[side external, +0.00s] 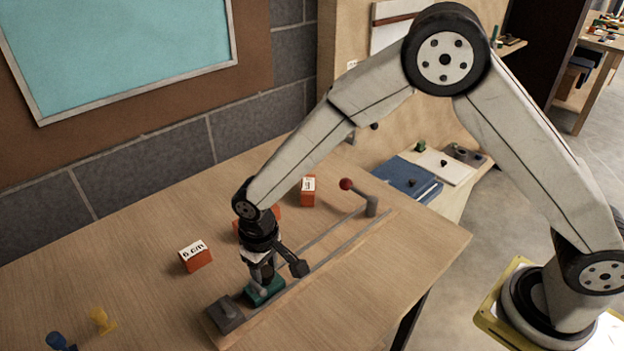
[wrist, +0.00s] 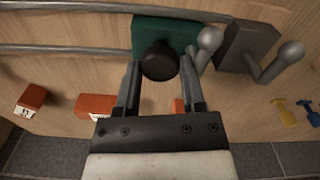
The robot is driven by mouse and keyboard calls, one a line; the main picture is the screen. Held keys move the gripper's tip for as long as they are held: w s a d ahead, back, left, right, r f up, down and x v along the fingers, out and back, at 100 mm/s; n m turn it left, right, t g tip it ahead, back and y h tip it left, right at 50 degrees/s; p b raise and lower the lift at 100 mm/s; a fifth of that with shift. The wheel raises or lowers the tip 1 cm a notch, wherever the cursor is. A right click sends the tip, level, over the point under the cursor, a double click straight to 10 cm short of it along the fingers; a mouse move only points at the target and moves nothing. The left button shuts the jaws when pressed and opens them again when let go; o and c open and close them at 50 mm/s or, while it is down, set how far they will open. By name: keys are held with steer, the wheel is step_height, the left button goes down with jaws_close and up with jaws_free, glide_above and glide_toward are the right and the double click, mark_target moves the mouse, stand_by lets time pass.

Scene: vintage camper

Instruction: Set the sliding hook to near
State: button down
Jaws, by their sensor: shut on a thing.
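The sliding hook is a dark green block with a dark round knob and appears to carry a grey ball-ended arm. The green block (side external: 265,291) sits on two parallel metal rails (side external: 335,248), close to the grey end block (side external: 226,314). The green block also shows at the top of the wrist view (wrist: 150,30), where its knob (wrist: 160,60) lies between my fingers. My gripper (side external: 262,276) points down over the block and is shut on the knob. It hides part of the block in the side view.
Orange label blocks (side external: 196,258) (side external: 308,192) stand along the rails' wall side, another partly behind my wrist. A grey post (side external: 371,206) with a red ball (side external: 346,184) stands at the rails' far end. Yellow (side external: 101,320) and blue (side external: 60,342) pieces lie lower left.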

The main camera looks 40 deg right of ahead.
mark_target(263, 272)
steer(key=shift+a, duration=0.35)
steer(key=shift+c, duration=1)
jaws_free()
steer(key=shift+d+r, duration=0.1)
steer(key=shift+r, duration=3.85)
